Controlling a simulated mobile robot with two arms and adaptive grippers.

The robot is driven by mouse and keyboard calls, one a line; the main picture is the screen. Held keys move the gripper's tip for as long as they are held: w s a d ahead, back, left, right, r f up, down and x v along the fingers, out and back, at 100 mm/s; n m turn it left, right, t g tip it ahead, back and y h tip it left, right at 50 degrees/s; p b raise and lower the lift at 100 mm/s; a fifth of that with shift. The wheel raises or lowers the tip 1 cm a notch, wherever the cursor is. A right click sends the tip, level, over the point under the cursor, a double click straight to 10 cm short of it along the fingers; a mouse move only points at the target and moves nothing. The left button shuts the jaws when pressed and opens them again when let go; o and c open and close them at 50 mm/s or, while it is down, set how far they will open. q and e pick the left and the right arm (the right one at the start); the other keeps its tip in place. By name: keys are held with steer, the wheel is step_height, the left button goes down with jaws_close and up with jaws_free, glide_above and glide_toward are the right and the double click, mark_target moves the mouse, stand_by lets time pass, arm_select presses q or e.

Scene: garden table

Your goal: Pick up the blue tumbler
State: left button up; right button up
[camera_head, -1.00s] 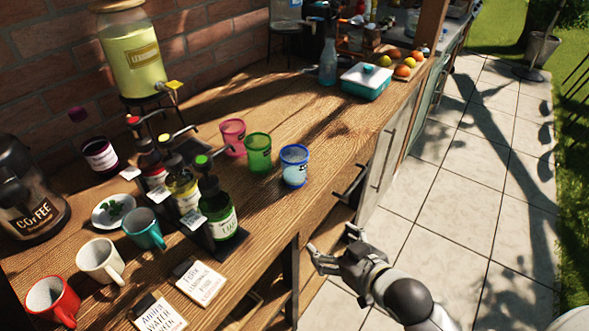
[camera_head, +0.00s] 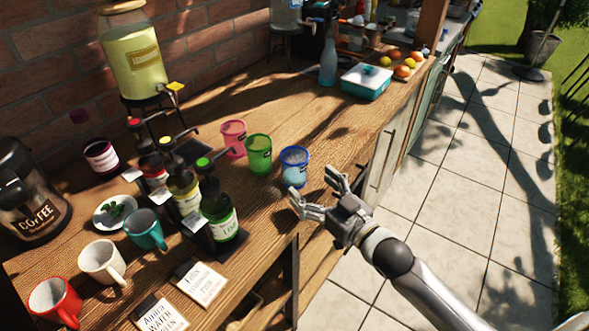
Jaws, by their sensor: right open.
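The blue tumbler (camera_head: 294,169) stands upright on the wooden table (camera_head: 330,125), close to its front edge. It is the rightmost of three tumblers in a row, with a green tumbler (camera_head: 258,155) and a pink tumbler (camera_head: 232,138) to its left. My right gripper (camera_head: 312,188) is open and empty, just in front of and to the right of the blue tumbler, its fingers spread toward it. I cannot tell whether a finger touches it. My left gripper is not in view.
Syrup pump bottles (camera_head: 217,207) stand left of the tumblers. Mugs (camera_head: 146,230) and cards (camera_head: 201,283) lie nearer the front left. A teal box (camera_head: 366,82) and a glass bottle (camera_head: 328,62) stand farther back. The table between is mostly clear.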

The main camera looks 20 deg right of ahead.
mark_target(303, 175)
steer(key=shift+w+a+r, duration=0.2)
steer(key=shift+w, duration=0.5)
steer(key=p+x, duration=0.1)
steer(key=x, duration=0.2)
steer(key=shift+w+d, duration=0.1)
steer(key=shift+w, duration=0.1)
steer(key=shift+w+a+f, duration=0.1)
steer(key=shift+w+a, duration=0.1)
steer(key=shift+w, duration=0.25)
steer(key=shift+c, duration=0.4)
steer(key=c, duration=1.1)
steer(key=shift+o, duration=0.2)
